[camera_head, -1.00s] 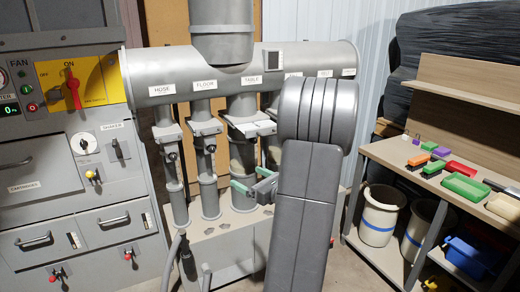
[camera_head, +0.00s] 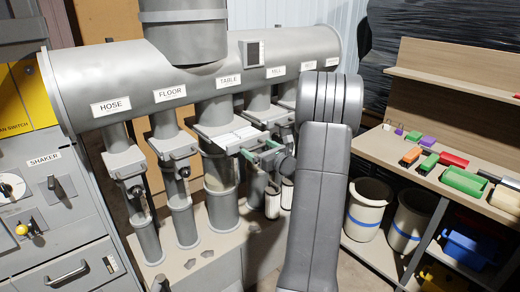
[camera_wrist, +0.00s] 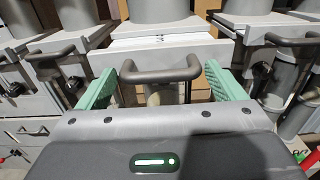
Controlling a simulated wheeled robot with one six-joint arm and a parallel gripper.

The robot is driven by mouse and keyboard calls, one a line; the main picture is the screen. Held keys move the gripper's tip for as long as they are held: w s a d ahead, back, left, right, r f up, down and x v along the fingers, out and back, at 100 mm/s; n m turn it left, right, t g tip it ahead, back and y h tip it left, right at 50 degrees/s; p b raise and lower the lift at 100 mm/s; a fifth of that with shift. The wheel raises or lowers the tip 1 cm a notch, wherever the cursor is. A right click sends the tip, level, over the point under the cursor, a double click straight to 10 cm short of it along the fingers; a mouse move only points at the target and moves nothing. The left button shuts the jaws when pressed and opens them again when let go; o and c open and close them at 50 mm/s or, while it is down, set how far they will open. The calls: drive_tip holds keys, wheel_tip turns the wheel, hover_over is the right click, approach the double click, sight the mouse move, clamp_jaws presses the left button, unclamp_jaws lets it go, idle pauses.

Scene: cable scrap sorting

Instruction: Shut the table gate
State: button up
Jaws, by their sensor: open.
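The table gate is a pale slide plate (camera_head: 240,138) that sticks out of its grey housing under the TABLE label (camera_head: 229,80). In the wrist view the plate (camera_wrist: 165,44) lies ahead, with a dark bar handle (camera_wrist: 155,75) in front of it. My gripper (camera_head: 260,149) has green fingers and is at the front of this gate. In the wrist view my gripper (camera_wrist: 169,69) is open, with one finger on each side of the handle. I cannot tell whether either finger touches it. My arm hides part of the pipes to the right.
Similar gates with handles sit close on both sides, under HOSE (camera_head: 111,105), FLOOR (camera_head: 170,92) and MILL (camera_head: 274,72). A grey control cabinet (camera_head: 40,255) stands at the left. A wooden bench (camera_head: 375,145) with coloured bins stands at the right.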

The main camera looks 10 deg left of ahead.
sight(241, 138)
drive_tip(key=c, duration=1.3)
drive_tip(key=shift+o, duration=0.2)
drive_tip(key=b+x, duration=0.1)
drive_tip(key=x, duration=1)
drive_tip(key=shift+b, duration=0.4)
drive_tip(key=shift+w+a+r, duration=0.1)
drive_tip(key=shift+a+r, duration=0.05)
drive_tip(key=shift+r, duration=0.05)
drive_tip(key=shift+w+a+r, duration=0.1)
drive_tip(key=shift+w+a, duration=0.15)
drive_tip(key=shift+a, duration=0.05)
drive_tip(key=o, duration=1)
drive_tip(key=shift+o, duration=1.3)
drive_tip(key=shift+w+a+f, duration=0.2)
drive_tip(key=shift+a+f, duration=0.1)
